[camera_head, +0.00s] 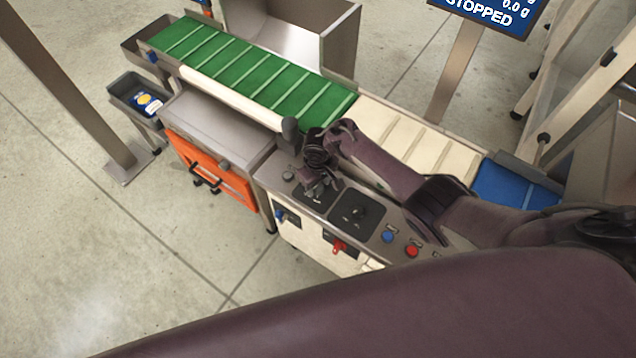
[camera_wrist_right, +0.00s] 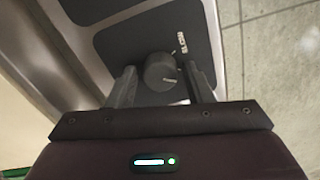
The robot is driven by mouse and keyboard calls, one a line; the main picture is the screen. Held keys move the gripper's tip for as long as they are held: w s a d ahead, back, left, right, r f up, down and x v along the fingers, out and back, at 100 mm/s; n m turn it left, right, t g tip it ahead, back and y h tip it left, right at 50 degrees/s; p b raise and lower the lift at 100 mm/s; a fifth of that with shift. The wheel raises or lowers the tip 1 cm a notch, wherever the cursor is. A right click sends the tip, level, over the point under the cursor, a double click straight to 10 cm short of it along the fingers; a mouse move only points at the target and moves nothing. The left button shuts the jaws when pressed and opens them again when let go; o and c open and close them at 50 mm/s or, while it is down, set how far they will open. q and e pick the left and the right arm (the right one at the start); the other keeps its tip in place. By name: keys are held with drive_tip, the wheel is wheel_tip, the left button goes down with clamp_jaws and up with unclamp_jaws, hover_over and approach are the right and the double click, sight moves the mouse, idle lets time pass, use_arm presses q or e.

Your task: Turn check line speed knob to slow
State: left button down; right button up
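A dark round knob (camera_wrist_right: 160,72) sits on a black plate of the control panel in the right wrist view. A pale mark shows on its near right edge, and small white lettering is beside it, too small to read surely. My right gripper (camera_wrist_right: 161,66) is open, one finger on each side of the knob, with a visible gap to each. In the head view my right gripper (camera_head: 317,186) is over the left black plate of the control panel (camera_head: 372,243) and hides most of that knob. My left gripper is not in view.
A second black plate with a knob (camera_head: 357,211) lies just right. Blue (camera_head: 388,236) and red (camera_head: 411,251) buttons, and a red switch (camera_head: 339,247) on the front, are close. A green conveyor (camera_head: 250,75) runs behind. An orange-fronted cabinet (camera_head: 212,172) stands left.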

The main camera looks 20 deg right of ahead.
drive_tip(key=c, duration=0.7)
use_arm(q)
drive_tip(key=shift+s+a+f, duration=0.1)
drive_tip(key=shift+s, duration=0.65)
use_arm(e)
drive_tip(key=shift+n, duration=0.3)
drive_tip(key=n, duration=0.5)
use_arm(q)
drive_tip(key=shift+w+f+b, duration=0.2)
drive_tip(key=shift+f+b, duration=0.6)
use_arm(e)
drive_tip(key=n, duration=0.6)
drive_tip(key=shift+n, duration=0.3)
drive_tip(key=o, duration=0.9)
drive_tip(key=shift+o, duration=0.2)
